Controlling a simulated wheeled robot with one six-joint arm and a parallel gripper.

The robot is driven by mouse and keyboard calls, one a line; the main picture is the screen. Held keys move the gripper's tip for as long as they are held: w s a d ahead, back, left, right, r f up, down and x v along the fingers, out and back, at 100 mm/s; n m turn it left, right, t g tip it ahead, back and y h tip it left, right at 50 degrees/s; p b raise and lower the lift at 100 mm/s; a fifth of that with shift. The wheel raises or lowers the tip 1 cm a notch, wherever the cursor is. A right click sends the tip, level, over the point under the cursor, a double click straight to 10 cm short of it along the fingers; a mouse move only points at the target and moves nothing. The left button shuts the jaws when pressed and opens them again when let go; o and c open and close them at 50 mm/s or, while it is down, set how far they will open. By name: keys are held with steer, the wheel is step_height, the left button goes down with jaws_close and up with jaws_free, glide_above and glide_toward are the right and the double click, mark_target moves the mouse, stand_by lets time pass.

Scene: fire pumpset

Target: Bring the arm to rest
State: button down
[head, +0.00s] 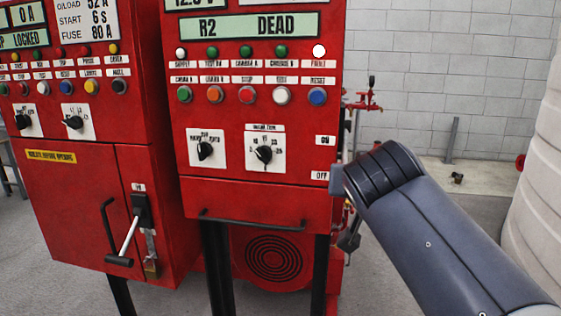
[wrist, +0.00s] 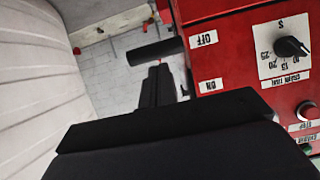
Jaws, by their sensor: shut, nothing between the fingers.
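My arm (head: 430,225) reaches in from the lower right in the head view, its end close to the right side of the red control cabinet (head: 255,190). The gripper itself is hidden or too unclear to tell there. In the wrist view my gripper (wrist: 159,70) is shut and empty, its dark fingers pointing up the picture. A black bar-shaped handle (wrist: 155,50) lies just beyond the fingertips, beside the OFF label (wrist: 204,39). I cannot tell from this view whether they touch. The ON label (wrist: 210,86) is nearer the gripper's base.
A second red cabinet (head: 95,200) with a lever handle (head: 125,240) stands at the left. A large white ribbed tank (head: 540,170) is at the right. Red pipework with a valve (head: 368,100) rises behind the cabinet. Grey floor lies between cabinet and tank.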

steer(key=shift+s+r+p, duration=0.25)
steer(key=shift+r+p, duration=0.55)
steer(key=shift+r, duration=0.2)
steer(key=shift+f, duration=0.15)
